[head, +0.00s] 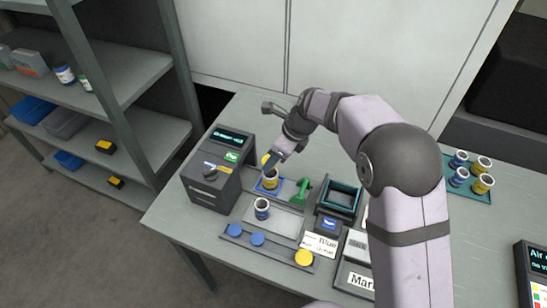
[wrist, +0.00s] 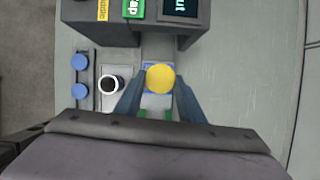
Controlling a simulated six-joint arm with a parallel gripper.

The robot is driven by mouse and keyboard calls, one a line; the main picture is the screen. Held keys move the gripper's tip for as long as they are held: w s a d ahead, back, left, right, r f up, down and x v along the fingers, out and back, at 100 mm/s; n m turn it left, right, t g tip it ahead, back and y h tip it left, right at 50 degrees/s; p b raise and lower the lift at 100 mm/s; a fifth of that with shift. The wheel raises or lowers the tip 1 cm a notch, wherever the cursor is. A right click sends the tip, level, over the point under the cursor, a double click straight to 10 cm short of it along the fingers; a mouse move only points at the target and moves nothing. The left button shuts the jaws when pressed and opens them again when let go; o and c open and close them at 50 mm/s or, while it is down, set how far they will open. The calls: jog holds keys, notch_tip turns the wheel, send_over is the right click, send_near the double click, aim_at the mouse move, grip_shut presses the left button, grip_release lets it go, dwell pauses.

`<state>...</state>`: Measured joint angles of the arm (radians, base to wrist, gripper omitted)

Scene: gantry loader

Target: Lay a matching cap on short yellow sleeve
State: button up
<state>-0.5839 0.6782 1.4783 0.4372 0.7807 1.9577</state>
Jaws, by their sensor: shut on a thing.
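My gripper (head: 272,160) is shut on a yellow cap (head: 266,160), which shows as a yellow disc (wrist: 160,78) between the fingers in the wrist view. In the head view the cap is just above a short yellow sleeve (head: 270,181), apart from it as far as I can tell. The sleeve stands upright on a blue-edged pad (head: 258,186) in front of the dark machine. In the wrist view the cap hides the sleeve. Another yellow cap (head: 304,257) and two blue caps (head: 234,230) (head: 257,239) lie on the front strip.
A blue-banded sleeve (head: 262,210) stands open on the grey plate nearby. The dark machine (head: 217,172) with a display is to the left. A green part (head: 300,192) and a dark teal-rimmed bin (head: 340,195) are to the right. A teal tray (head: 489,184) holds several sleeves.

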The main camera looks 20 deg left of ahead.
jog(key=shift+f+b, duration=0.65)
jog(key=shift+f, duration=0.85)
jog(key=shift+f+p, duration=0.35)
jog(key=shift+p, duration=0.55)
dwell(1.4)
jog(key=o, duration=1.4)
jog(key=shift+r, duration=0.15)
jog(key=shift+r+p, duration=2.9)
jog(key=shift+p, duration=0.35)
